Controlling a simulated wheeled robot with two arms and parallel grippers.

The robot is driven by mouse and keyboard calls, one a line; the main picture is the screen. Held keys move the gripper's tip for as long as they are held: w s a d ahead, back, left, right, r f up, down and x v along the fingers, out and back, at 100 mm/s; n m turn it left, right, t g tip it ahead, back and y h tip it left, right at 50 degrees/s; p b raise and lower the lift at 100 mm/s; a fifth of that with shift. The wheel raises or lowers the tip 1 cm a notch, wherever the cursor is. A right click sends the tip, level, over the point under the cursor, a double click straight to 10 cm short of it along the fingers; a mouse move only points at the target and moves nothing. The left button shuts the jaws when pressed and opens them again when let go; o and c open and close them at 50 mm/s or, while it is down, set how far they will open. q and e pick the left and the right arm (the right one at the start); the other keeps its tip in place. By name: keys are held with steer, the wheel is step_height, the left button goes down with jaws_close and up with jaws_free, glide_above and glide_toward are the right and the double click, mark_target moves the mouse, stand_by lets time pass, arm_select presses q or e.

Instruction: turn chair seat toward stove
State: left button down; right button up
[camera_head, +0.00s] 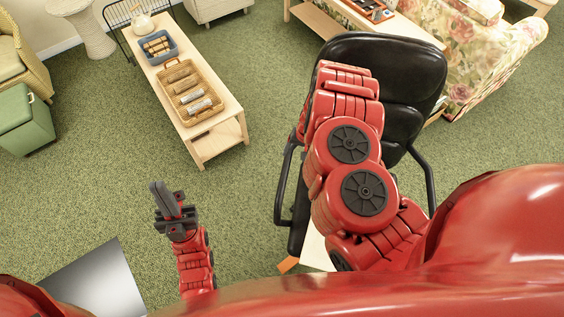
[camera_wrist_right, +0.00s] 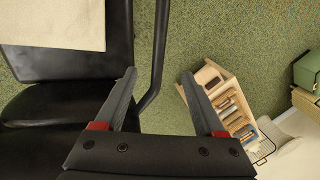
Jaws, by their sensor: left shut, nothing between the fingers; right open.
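The black office chair (camera_head: 395,80) stands right of centre in the head view, its backrest toward the top and partly covered by my right arm. Its looped armrests show on both sides. In the right wrist view the black chair (camera_wrist_right: 70,105) fills the left side, with an armrest bar (camera_wrist_right: 160,45) beside the left finger. My right gripper (camera_wrist_right: 158,78) is open; whether it touches the bar cannot be told. In the head view it is hidden behind my arm. My left gripper (camera_head: 163,192) is shut and empty over the carpet, left of the chair. I cannot identify a stove.
A wooden table (camera_head: 222,137) with a wicker basket (camera_head: 192,92) and blue tray (camera_head: 160,48) stands upper left. A floral sofa (camera_head: 460,45) is behind the chair. A green ottoman (camera_head: 25,120) is far left. A grey metallic panel (camera_head: 95,285) lies lower left. Carpet between is clear.

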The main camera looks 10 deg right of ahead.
steer(key=b, duration=0.8)
glide_above(288, 170)
steer(key=s, duration=0.3)
steer(key=x, duration=0.4)
steer(key=d+x, duration=0.1)
steer(key=x, duration=0.7)
steer(key=shift+s+d+f, duration=0.15)
steer(key=shift+s+d, duration=0.1)
steer(key=shift+d, duration=0.15)
steer(key=shift+w+a+p, duration=0.1)
steer(key=shift+a+p, duration=0.05)
steer(key=shift+p, duration=0.3)
steer(key=x, duration=0.2)
steer(key=shift+f, duration=0.4)
steer(key=shift+x, duration=0.95)
steer(key=shift+a, duration=0.1)
steer(key=shift+w, duration=0.1)
jaws_close()
